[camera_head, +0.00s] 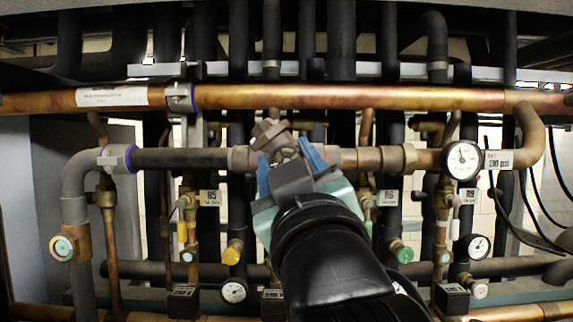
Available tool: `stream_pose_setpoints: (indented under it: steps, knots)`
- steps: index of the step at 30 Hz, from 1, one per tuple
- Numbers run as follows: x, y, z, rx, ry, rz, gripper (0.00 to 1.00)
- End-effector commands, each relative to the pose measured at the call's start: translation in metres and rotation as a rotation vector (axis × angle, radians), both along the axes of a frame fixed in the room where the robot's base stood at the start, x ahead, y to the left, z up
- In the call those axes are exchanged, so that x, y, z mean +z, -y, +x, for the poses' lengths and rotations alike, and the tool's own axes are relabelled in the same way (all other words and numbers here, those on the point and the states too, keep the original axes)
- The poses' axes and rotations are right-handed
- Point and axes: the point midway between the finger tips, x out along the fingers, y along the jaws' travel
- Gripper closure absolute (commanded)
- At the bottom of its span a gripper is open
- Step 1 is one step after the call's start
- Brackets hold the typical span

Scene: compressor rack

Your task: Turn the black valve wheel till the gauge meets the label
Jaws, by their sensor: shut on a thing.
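My gripper (287,160), with blue fingers, is at the valve on the upper middle pipe, left of centre. It is shut on the black valve wheel (286,154). The round white gauge (463,160) with a black rim sits right of the valve on the same pipe. Its thin needle is too small to read surely. The white label (499,159) beside it reads SET and a psi figure, its first digit unclear.
A long copper pipe (350,97) runs across above the valve. Lower down are smaller gauges (234,290), (479,246), a yellow-capped valve (233,252) and a green-capped valve (402,251). Black cables (515,215) hang at the right. Vertical dark pipes crowd the space behind.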

Motion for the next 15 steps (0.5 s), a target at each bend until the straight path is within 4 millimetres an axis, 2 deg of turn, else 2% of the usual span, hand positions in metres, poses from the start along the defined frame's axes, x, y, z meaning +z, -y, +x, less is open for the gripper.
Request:
stream_pose_setpoints:
  steps: [15]
  knots:
    - [-0.0016, 0.0014, 0.0008, -0.004, -0.004, -0.348, 1.0]
